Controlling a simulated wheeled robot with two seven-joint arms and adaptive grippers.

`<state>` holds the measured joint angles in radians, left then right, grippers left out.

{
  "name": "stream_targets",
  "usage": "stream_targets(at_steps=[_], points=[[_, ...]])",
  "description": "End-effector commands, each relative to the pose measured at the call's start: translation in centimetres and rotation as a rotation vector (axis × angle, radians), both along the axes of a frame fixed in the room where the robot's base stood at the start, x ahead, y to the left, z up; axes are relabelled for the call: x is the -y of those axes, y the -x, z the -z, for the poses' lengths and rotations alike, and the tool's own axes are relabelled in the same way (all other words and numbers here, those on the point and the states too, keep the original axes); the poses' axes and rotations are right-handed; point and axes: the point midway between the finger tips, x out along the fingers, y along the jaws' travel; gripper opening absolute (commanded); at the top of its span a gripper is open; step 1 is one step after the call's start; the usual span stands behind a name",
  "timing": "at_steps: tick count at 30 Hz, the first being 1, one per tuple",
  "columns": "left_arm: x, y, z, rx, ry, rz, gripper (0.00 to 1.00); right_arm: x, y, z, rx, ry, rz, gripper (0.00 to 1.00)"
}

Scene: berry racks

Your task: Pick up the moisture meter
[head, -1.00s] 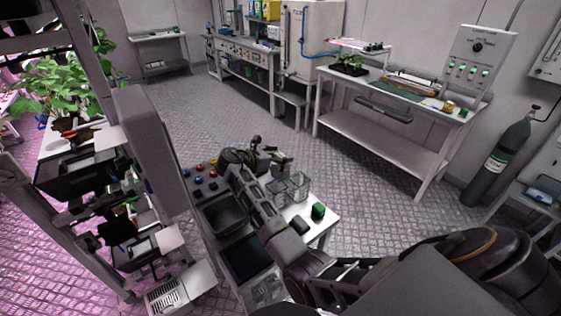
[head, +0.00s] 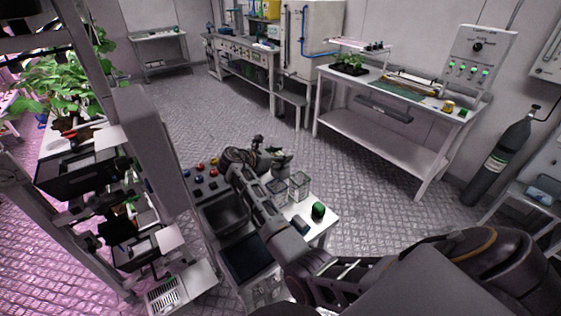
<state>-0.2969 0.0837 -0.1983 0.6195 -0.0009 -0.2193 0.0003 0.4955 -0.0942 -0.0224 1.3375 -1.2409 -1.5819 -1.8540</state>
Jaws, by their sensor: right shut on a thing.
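My right arm reaches in from the lower right over a small white work table (head: 319,232). My right gripper (head: 276,153) is at the far edge of that table. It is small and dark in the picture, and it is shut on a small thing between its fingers. That thing is mostly hidden, and I cannot make out its shape; it may be the moisture meter. No other thing in view can be clearly told as the moisture meter. My left gripper is not in view.
A plant rack stands at left. A long bench (head: 380,150) and gas cylinder (head: 499,160) are at right. The floor between is clear.

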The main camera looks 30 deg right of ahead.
Motion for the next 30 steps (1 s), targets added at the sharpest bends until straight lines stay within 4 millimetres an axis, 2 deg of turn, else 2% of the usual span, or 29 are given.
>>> stream_targets(at_steps=[8, 14, 30], points=[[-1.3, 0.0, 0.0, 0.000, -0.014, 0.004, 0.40, 0.0, 0.0, -0.2, 0.001, 0.001, -0.001, 0.16], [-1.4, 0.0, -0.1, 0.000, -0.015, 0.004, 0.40, 0.0, -0.1, -1.3, 0.003, 0.001, 0.000, 0.16], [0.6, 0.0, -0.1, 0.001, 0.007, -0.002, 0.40, 0.0, -0.1, -8.5, 0.004, 0.000, 0.001, 0.16]])
